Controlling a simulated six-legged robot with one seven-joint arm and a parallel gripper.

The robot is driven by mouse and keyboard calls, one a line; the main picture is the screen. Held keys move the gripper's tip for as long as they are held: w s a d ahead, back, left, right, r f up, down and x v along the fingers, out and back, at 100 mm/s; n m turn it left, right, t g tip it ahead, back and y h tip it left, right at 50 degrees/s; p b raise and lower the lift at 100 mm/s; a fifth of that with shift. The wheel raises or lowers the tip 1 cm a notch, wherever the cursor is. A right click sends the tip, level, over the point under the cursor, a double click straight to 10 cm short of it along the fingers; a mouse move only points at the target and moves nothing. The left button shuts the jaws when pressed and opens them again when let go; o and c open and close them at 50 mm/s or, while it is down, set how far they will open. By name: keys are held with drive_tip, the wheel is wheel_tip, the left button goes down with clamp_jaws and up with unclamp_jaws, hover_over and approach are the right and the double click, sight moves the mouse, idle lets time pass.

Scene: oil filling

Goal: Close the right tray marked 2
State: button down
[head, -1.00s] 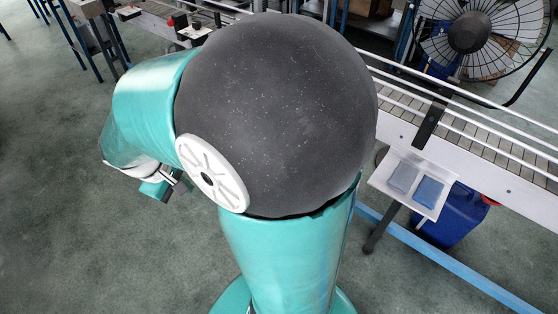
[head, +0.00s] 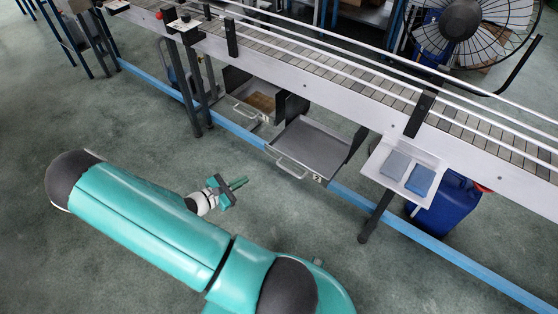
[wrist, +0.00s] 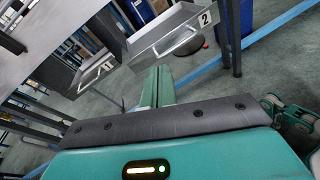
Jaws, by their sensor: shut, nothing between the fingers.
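The right tray (head: 325,147) hangs under the conveyor and is pulled out towards me, with a "2" on its front and a bar handle. It looks empty in the head view. In the wrist view the tray front (wrist: 168,40), its handle and the 2 show ahead of the fingers. My gripper (head: 241,183) is shut and empty, to the left of and in front of the tray handle, apart from it. Its green fingers also show together in the wrist view (wrist: 158,88).
A left tray (head: 246,107) holding something brown is also out; it shows in the wrist view (wrist: 95,75). Black panels flank the trays. A white shelf (head: 405,152) with a grey and a blue block, a blue canister (head: 448,208) and a blue floor rail (head: 405,245) are right. Floor in front is open.

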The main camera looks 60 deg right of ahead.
drive_tip(key=s+d+f+n+t+h, duration=0.2)
drive_tip(key=d+f+n+t+h, duration=0.1)
drive_tip(key=d+f+n, duration=0.25)
approach(284, 155)
drive_tip(key=d, duration=0.4)
drive_tip(key=s+d, duration=0.1)
drive_tip(key=d, duration=0.1)
drive_tip(key=shift+d, duration=0.35)
drive_tip(key=shift+d, duration=0.1)
